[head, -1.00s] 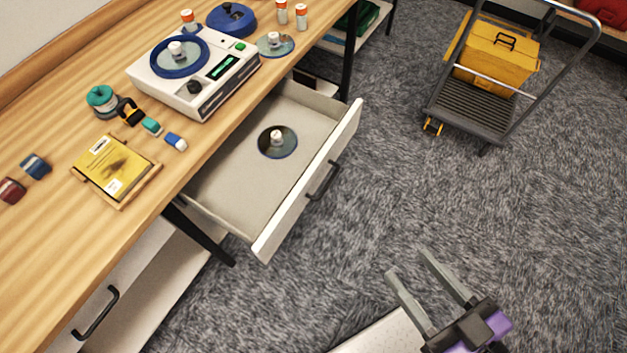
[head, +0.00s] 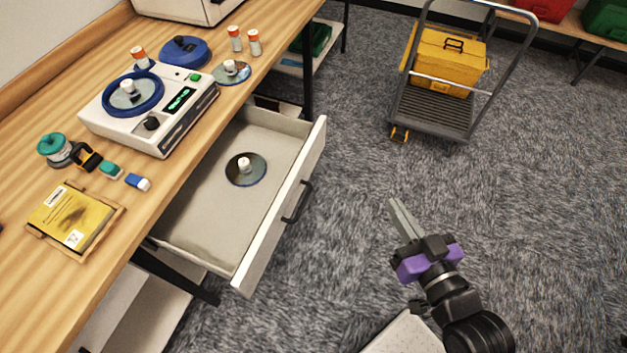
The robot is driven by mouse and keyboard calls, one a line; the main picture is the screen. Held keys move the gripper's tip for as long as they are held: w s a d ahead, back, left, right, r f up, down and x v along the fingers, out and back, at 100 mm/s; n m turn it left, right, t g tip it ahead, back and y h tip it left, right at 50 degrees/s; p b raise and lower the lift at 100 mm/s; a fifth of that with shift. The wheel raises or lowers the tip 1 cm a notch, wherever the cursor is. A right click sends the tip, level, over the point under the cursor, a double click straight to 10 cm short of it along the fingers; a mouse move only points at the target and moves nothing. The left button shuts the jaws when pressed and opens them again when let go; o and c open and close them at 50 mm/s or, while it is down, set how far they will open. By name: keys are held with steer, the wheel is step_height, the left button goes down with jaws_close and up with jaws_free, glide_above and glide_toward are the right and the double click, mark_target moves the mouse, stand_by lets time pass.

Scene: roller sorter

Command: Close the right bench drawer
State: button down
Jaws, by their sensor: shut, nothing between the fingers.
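The right bench drawer (head: 285,215) is pulled well out from under the wooden bench (head: 52,290). Its pale front faces the open floor and carries a black bar handle (head: 298,202). A dark disc with a white hub (head: 246,168) lies inside on the drawer floor. My gripper (head: 396,208) has grey fingers pressed together and holds nothing. It is over the carpet to the right of the drawer front, clearly apart from the handle.
On the bench stand a white machine with a blue ring (head: 150,110), a yellow packet (head: 70,218) and several small vials. A trolley (head: 432,110) with a yellow toolbox (head: 446,60) stands on the carpet at the upper right. Carpet between gripper and drawer is clear.

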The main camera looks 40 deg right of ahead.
steer(key=w+d+f+m+g+y+b, duration=0.25)
steer(key=w+d+f+m, duration=0.7)
steer(key=d+f, duration=0.6)
steer(key=n+y, duration=0.3)
steer(key=y, duration=0.7)
glide_toward(304, 176)
steer(key=p+x, duration=0.1)
steer(key=x, duration=0.5)
steer(key=shift+w, duration=0.2)
